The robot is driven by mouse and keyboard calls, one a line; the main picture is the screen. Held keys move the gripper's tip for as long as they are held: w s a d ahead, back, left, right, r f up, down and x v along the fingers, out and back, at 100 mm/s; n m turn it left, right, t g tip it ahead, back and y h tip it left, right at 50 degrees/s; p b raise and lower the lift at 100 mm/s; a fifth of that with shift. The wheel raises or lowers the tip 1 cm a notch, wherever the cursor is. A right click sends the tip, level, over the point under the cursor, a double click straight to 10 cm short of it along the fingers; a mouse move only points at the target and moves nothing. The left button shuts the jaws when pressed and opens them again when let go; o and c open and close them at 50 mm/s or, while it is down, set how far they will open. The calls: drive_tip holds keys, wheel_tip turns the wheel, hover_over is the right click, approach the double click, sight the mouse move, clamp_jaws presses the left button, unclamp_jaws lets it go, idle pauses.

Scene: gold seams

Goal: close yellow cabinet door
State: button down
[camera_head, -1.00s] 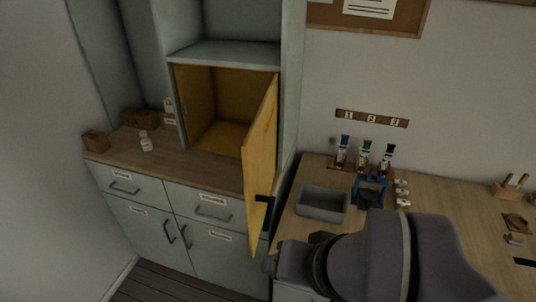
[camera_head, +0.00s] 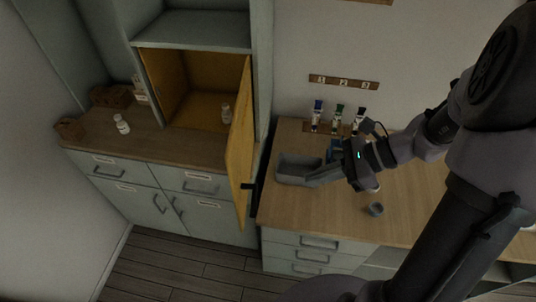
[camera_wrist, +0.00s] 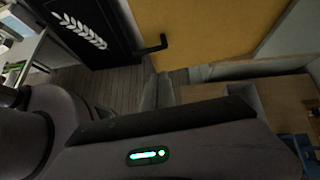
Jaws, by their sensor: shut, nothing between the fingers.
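The yellow cabinet door (camera_head: 240,145) stands wide open, swung out toward me from the right side of the cabinet (camera_head: 199,75), whose inside is yellow. Its black handle (camera_head: 249,186) is low on the door's free edge. The door also fills the top of the wrist view (camera_wrist: 215,25), with the handle (camera_wrist: 150,46) at its lower left. My gripper (camera_head: 311,179) is shut and empty. It is to the right of the door, apart from it, over the front of the grey bin. The fingers also show in the wrist view (camera_wrist: 158,92).
Another white bottle (camera_head: 122,124) is on the left counter. The grey bin (camera_head: 290,172) and several marker pens (camera_head: 338,118) are on the right worktop. Floor (camera_head: 185,270) is open below the door.

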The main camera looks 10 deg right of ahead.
drive_tip(key=a+r+b+x, duration=0.1)
drive_tip(key=b+x, duration=0.2)
drive_tip(key=x, duration=0.9)
drive_tip(key=shift+a, duration=0.3)
drive_tip(key=shift+w+f, duration=0.1)
